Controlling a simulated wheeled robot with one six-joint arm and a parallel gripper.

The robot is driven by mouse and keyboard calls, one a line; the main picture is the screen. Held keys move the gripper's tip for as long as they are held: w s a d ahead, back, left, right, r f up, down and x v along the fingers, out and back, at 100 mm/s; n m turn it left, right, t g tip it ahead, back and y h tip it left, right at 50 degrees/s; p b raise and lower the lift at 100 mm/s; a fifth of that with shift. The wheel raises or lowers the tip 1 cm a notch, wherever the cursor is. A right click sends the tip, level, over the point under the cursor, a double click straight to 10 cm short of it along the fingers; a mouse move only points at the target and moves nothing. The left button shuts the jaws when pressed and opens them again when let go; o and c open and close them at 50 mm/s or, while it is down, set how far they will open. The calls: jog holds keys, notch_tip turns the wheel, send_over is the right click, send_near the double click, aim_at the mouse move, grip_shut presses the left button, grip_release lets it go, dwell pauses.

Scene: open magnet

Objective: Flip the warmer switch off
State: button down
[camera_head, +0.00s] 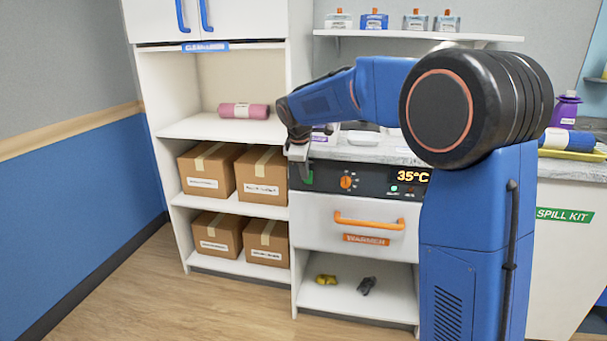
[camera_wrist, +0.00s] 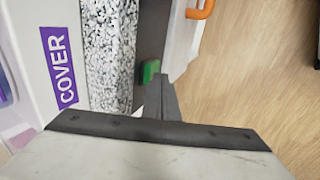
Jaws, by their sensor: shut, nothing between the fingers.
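The warmer (camera_head: 325,219) is a white drawer unit with a black control panel on top. Its panel shows an orange "35°C" display (camera_head: 411,176), a lit green lamp and an orange knob (camera_head: 346,182). The green warmer switch (camera_head: 308,178) is at the panel's left end, partly hidden by my gripper. In the wrist view the green switch (camera_wrist: 149,72) stands out from the dark panel. My gripper (camera_head: 298,153) is shut and empty. In the wrist view its fingertips (camera_wrist: 162,82) are close beside the switch; I cannot tell whether they touch it.
An orange drawer handle (camera_head: 369,222) sticks out below the panel. A speckled counter (camera_wrist: 108,50) lies above it, with a white lid marked "COVER" (camera_wrist: 55,60). Cardboard boxes (camera_head: 262,175) fill the shelves to the left. The floor in front is clear.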

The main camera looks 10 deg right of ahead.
jog(key=shift+w+d+r, duration=0.1)
jog(key=shift+w+r, duration=0.05)
jog(key=shift+w, duration=0.15)
jog(key=shift+r, duration=0.15)
jog(key=shift+r, duration=0.65)
dwell(0.3)
